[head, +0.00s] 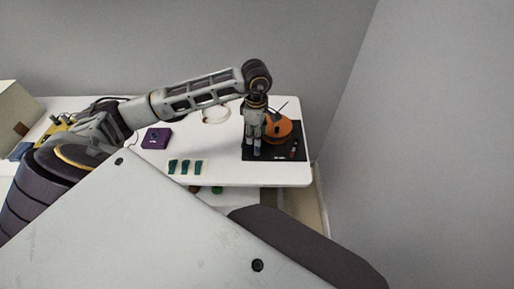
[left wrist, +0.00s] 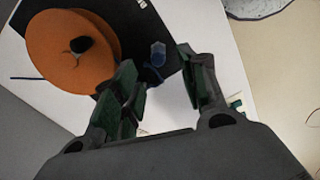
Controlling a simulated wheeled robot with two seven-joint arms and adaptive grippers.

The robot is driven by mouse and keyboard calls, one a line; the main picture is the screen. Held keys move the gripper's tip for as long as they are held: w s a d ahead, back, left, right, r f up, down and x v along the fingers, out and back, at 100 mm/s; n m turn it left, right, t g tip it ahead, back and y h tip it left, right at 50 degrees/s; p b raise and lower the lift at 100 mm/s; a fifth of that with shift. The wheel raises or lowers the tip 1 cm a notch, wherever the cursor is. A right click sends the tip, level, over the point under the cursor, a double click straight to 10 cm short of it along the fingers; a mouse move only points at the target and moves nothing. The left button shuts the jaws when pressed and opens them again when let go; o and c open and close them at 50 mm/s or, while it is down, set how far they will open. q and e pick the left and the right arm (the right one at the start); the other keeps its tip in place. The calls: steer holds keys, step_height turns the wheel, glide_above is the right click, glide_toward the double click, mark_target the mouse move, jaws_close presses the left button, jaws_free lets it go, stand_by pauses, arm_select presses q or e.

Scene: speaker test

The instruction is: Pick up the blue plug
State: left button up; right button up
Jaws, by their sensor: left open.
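The blue plug (left wrist: 158,52) lies on the black mat (left wrist: 135,25) in the left wrist view, small and partly dark, between and just beyond my fingertips. My left gripper (left wrist: 157,64) is open and empty, one finger on each side of the plug in that picture. I cannot tell whether a finger touches it. In the head view my left gripper (head: 254,150) points down over the left part of the black mat (head: 272,155). The plug cannot be told from the fingers there. My right gripper is not in view.
An orange round object (head: 280,132) stands on the mat close to my left gripper; it also shows in the left wrist view (left wrist: 60,55). A purple box (head: 156,138) and several teal pieces (head: 185,167) lie further left on the white table (head: 225,170).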

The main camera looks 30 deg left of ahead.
mark_target(257, 149)
arm_select(q)
steer(key=shift+f, duration=0.95)
steer(key=shift+f, duration=0.1)
steer(key=shift+w+f, duration=0.15)
steer(key=shift+f, duration=2.35)
jaws_close()
